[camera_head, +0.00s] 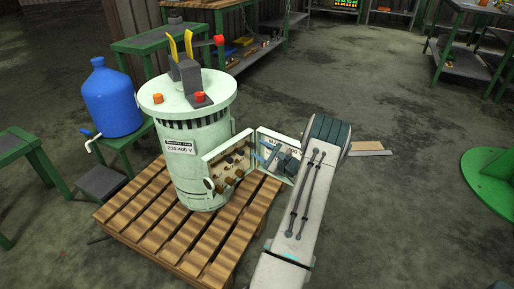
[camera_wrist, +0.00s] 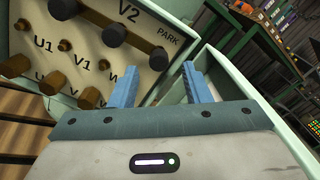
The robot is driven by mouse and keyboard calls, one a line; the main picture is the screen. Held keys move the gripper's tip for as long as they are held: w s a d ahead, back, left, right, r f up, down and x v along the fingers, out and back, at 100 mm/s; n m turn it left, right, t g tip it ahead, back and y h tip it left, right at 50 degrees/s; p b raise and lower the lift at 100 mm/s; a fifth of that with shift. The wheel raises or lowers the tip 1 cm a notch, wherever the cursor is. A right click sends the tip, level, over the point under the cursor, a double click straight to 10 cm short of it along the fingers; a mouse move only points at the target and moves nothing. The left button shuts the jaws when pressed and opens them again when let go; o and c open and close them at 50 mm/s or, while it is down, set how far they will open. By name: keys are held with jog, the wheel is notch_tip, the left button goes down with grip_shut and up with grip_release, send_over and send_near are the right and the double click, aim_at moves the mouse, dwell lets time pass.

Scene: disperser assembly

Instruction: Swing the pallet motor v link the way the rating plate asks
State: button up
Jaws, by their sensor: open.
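The pale green pallet motor (camera_head: 197,172) stands upright on a wooden pallet, its rating plate (camera_head: 180,148) reading "230/400 V". Its terminal box is open. In the wrist view the terminal board (camera_wrist: 84,72) shows the marks U1, V1, V2 and PARK, with a W mark partly hidden. A dark link bar (camera_wrist: 88,20) with large knobs runs slantwise along the row by V2; I cannot tell which piece is the V link. My gripper (camera_wrist: 160,67) is open and empty, its blue fingers in front of the board's right side. My arm hides part of the box in the head view.
The box's open door (camera_head: 267,143) stands to the right of the terminals, close to my fingers. The pallet (camera_head: 150,238) extends in front of the motor. A blue water jug (camera_head: 110,100) stands on a green stand at left. Open floor lies at right.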

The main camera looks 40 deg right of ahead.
jog(key=s+p, duration=0.2)
jog(key=s, duration=0.9)
jog(key=shift+s+d, duration=0.2)
jog(key=shift+d, duration=0.2)
jog(key=w+a+r+n+g+y+p, duration=0.4)
jog(key=a+r+n, duration=0.1)
jog(key=a+r, duration=0.55)
jog(key=w+a+r+n+g+y+p, duration=0.4)
jog(key=w+a+r+n+p, duration=0.1)
jog(key=a+r, duration=0.5)
jog(key=s+a+r+n+g+p, duration=0.25)
jog(key=a+r, duration=0.25)
jog(key=a, duration=0.3)
jog(key=s+a+r+n+g+p, duration=0.1)
jog(key=a+r+n+g+p, duration=0.3)
jog(key=a, duration=0.3)
jog(key=s+a+r+n+h+p, duration=0.4)
jog(key=s+r, duration=0.4)
jog(key=r, duration=0.2)
jog(key=s+a+r+n+h+p, duration=0.5)
jog(key=s+a+r+n+p, duration=0.2)
jog(key=r+p, duration=0.2)
notch_tip(320, 180, up, 3)
jog(key=shift+s+a+f+g, duration=0.2)
jog(key=shift+s+a+g, duration=0.15)
jog(key=shift+s, duration=0.05)
